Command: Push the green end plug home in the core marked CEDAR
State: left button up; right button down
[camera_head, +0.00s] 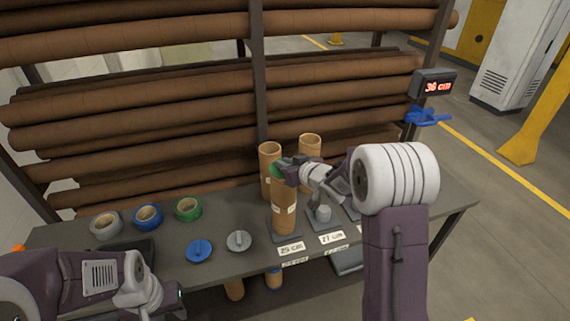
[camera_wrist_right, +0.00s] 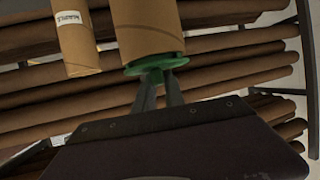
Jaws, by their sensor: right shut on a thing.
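The green end plug (camera_wrist_right: 155,65) is at the end of a cardboard core (camera_wrist_right: 148,28), its flange against or very close to the rim. How deep it sits is hidden. My right gripper (camera_wrist_right: 158,80) is shut on the plug's knob. In the head view this core (camera_head: 284,212) stands upright at the 25 cm label, and my right gripper (camera_head: 288,172) is at its top, with a little of the green plug (camera_head: 275,168) showing. No CEDAR mark is legible. My left gripper (camera_head: 181,300) is low at the left, away from the core, its jaws unclear.
Two other cores (camera_head: 269,152) (camera_head: 309,146) stand behind; one reads MAPLE in the wrist view (camera_wrist_right: 76,40). A blue plug (camera_head: 199,251) and a grey plug (camera_head: 239,241) lie left on the table (camera_head: 170,225). Three tape rolls (camera_head: 148,216) lie farther left. Racked brown rolls (camera_head: 150,110) stand behind.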

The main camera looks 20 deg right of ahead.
jog(key=shift+f, duration=0.35)
dwell(0.6)
jog(key=c, duration=1.3)
grip_release()
jog(key=shift+c, duration=0.2)
jog(key=shift+o, duration=0.3)
jog(key=o, duration=0.5)
jog(key=shift+r, duration=0.15)
jog(key=shift+r+p, duration=3.3)
jog(key=shift+r, duration=0.2)
jog(key=shift+f, duration=0.1)
